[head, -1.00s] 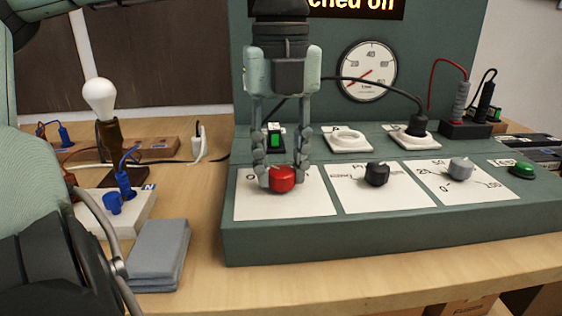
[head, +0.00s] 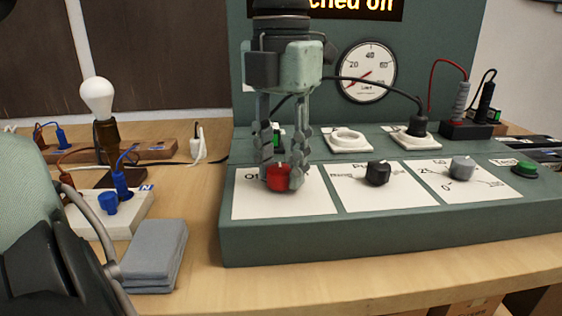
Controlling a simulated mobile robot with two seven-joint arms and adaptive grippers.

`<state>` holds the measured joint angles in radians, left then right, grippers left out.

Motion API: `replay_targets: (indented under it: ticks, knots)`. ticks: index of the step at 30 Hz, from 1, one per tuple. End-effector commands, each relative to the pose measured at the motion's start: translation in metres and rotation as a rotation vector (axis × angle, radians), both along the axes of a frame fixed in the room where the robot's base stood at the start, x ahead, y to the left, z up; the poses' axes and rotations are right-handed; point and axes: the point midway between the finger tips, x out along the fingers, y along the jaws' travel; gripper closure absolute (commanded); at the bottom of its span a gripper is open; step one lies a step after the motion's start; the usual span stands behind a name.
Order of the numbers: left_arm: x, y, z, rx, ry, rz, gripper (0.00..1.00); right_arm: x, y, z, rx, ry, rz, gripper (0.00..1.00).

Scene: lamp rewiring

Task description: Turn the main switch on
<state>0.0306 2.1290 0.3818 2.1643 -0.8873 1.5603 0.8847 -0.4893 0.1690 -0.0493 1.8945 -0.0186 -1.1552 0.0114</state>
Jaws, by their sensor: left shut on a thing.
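The main switch is a red knob (head: 278,178) on a white label plate at the left of the green test console (head: 400,222). My left gripper (head: 281,172) comes down from above and is shut on the red knob, one finger at each side. The fingers cover parts of the knob and of the label, where "O" shows at the left. My right gripper is not in view.
A black knob (head: 378,173), a grey knob (head: 462,167) and a green button (head: 525,168) sit to the right. Behind are a gauge (head: 367,72) and a plugged socket (head: 416,134). At left stand a bulb (head: 97,98) and grey cloths (head: 150,255).

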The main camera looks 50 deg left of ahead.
Motion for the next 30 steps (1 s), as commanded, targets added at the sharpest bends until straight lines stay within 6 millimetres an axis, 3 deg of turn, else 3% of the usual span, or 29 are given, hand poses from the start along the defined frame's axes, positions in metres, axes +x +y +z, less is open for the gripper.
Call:
replay_targets:
  ticks: [10,18,30]
  knots:
    - [0.000,0.000,0.001,0.001,-0.002,-0.326,0.97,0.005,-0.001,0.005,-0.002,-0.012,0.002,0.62]
    - [0.000,-0.001,0.001,0.000,-0.001,-0.550,0.97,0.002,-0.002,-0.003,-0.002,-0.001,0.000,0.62]
    - [0.000,-0.001,0.001,0.000,-0.002,-0.739,0.97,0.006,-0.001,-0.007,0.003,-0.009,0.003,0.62]
